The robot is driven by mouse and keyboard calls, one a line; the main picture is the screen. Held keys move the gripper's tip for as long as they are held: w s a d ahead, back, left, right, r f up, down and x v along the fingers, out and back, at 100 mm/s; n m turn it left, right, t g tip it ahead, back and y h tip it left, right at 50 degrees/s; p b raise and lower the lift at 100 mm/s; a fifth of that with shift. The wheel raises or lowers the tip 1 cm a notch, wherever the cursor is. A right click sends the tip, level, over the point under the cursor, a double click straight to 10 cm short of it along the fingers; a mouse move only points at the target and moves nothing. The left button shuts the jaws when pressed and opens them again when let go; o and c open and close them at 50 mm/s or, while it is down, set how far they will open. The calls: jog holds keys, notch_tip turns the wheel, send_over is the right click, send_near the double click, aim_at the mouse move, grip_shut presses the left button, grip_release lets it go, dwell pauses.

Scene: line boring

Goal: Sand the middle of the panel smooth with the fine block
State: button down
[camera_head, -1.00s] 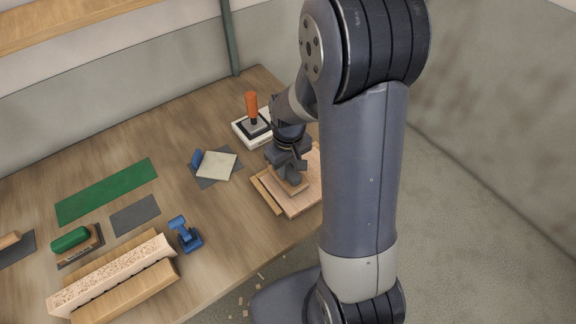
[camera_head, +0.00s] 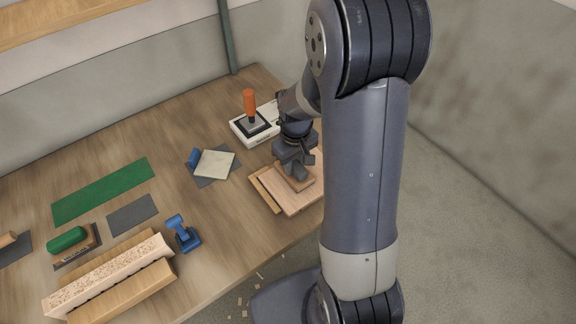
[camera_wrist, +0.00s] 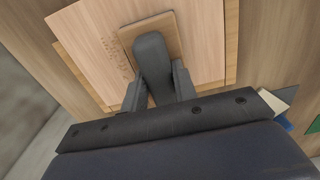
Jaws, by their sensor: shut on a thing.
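The panel (camera_head: 286,199) is a pale wood board lying on the bench inside darker wood strips; it also shows in the wrist view (camera_wrist: 95,28). My gripper (camera_head: 296,166) is over it, shut on the dark grey handle of a sanding block with a tan base (camera_head: 304,184). In the wrist view the block (camera_wrist: 168,27) appears to lie flat on the panel, its grey handle between my fingers (camera_wrist: 158,90). Small dark marks show on the panel just left of the block. The block's underside and the panel beneath it are hidden.
An orange-handled tool on a white box (camera_head: 243,133) stands behind the panel. Bare bench lies between.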

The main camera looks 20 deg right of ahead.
aim_at(304, 173)
jog(key=shift+w+d+r, duration=0.1)
jog(key=shift+w+d, duration=0.2)
jog(key=shift+d, duration=0.6)
jog(key=shift+w+d, duration=0.3)
jog(key=shift+d, duration=0.55)
jog(key=shift+w+d+r, duration=0.1)
jog(key=shift+w+d, duration=0.2)
jog(key=shift+d, duration=0.6)
jog(key=shift+s+d+f+b, duration=0.1)
jog(key=shift+s+d+b, duration=0.15)
jog(key=shift+s, duration=0.75)
jog(key=shift+s+d+f+b, duration=0.1)
jog(key=shift+s+d, duration=0.2)
jog(key=shift+s, duration=0.65)
jog(key=shift+s+a+f, duration=0.1)
jog(key=shift+s+a, duration=0.15)
jog(key=shift+a, duration=0.6)
jog(key=shift+s+a+r, duration=0.1)
jog(key=shift+s+a, duration=0.2)
jog(key=shift+a, duration=0.55)
jog(key=shift+s+a+f, duration=0.1)
jog(key=shift+s+a, duration=0.15)
jog(key=shift+a, duration=0.6)
jog(key=shift+d+r+p, duration=0.1)
jog(key=shift+r+p, duration=1.7)
jog(key=shift+r, duration=0.8)
